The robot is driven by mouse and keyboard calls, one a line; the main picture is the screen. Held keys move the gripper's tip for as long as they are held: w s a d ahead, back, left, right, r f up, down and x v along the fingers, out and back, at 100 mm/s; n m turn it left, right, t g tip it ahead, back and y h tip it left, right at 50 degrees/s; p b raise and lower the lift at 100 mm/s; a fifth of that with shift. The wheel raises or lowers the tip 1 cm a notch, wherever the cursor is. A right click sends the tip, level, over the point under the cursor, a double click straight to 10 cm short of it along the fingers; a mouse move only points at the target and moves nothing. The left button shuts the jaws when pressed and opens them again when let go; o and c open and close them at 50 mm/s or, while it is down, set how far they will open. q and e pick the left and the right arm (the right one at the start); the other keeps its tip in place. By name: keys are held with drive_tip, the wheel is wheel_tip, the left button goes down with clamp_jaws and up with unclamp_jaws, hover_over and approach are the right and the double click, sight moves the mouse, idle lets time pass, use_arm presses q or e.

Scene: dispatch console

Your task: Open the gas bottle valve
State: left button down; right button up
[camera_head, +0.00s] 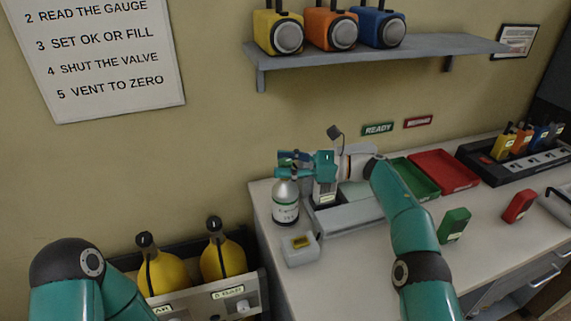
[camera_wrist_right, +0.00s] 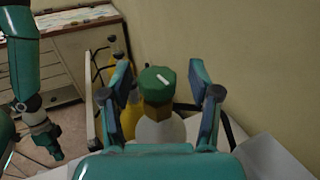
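The gas bottle (camera_head: 285,208) is pale with a green-banded label and stands upright on the console's left end. Its valve knob (camera_wrist_right: 157,84) is green with a white mark on top, above a brass neck. In the head view the knob is largely hidden by my right gripper (camera_head: 292,164). In the wrist view my right gripper (camera_wrist_right: 165,95) is open, with one finger on each side of the knob and visible gaps to both. What appears to be my left gripper (camera_wrist_right: 50,145) hangs at the left of the wrist view, too small to read.
A small grey box (camera_head: 300,250) sits in front of the bottle on the console (camera_head: 345,275). Green (camera_head: 415,180) and red (camera_head: 445,171) trays lie to the right. Yellow cylinders (camera_head: 222,258) stand in a rack at lower left. A shelf (camera_head: 370,52) hangs above.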

drive_tip(key=d, duration=0.7)
drive_tip(key=shift+s+d, duration=0.2)
drive_tip(key=shift+s, duration=0.1)
drive_tip(key=shift+f, duration=0.1)
